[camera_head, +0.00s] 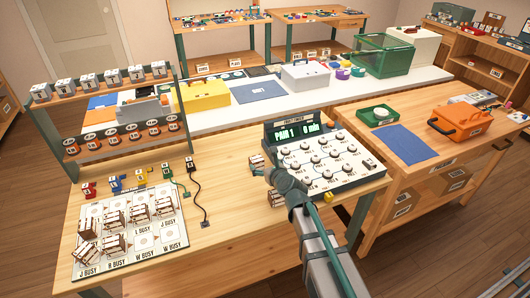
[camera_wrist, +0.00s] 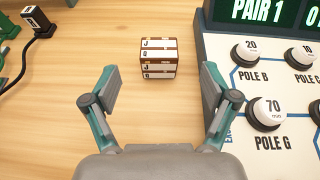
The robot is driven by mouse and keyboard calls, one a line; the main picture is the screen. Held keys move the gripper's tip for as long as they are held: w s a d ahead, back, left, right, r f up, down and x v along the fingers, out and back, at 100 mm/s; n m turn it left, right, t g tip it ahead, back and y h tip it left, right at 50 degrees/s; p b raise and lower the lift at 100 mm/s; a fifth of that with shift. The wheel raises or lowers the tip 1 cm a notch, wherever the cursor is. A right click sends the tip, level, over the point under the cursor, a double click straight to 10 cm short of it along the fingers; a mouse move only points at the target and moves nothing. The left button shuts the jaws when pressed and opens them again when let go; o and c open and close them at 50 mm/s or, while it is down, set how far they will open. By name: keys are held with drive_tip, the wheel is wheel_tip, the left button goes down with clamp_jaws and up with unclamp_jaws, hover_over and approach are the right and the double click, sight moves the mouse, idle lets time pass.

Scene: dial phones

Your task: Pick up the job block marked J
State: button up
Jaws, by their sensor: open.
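A small brown-and-white block (camera_wrist: 158,58) with J on its label stands on the wooden bench in the wrist view, left of the console. In the head view a block (camera_head: 257,162) by the console's left edge appears to be the same one. My gripper (camera_wrist: 158,88) is open and empty, its two fingers spread on either side of the line to the block. The block lies just beyond the fingertips, apart from them. In the head view my gripper (camera_head: 275,175) is over the bench beside the console, its fingers partly hidden.
The console (camera_head: 318,152) with round knobs and a "PAIR 1" display stands close on the right. Another block (camera_head: 276,198) sits near my gripper. A board (camera_head: 130,225) with several blocks lies at left. A black cable (camera_head: 195,190) lies on the bench; bare wood is between.

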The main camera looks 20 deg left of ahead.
sight(259, 162)
drive_tip(key=shift+s+d+f+p, duration=0.15)
drive_tip(key=shift+s+d+p, duration=0.35)
drive_tip(key=shift+s, duration=0.2)
drive_tip(key=shift+f+m, duration=0.2)
drive_tip(key=shift+m, duration=0.1)
drive_tip(key=x, duration=0.5)
drive_tip(key=shift+w+a+f, duration=0.1)
drive_tip(key=shift+w+f, duration=0.05)
drive_tip(key=shift+f, duration=0.1)
drive_tip(key=shift+w+a+p, duration=0.35)
drive_tip(key=shift+w+p, duration=0.1)
drive_tip(key=shift+p+x, duration=0.4)
drive_tip(key=shift+x, duration=1.6)
drive_tip(key=shift+s, duration=0.1)
drive_tip(key=shift+c, duration=0.3)
drive_tip(key=c, duration=1.2)
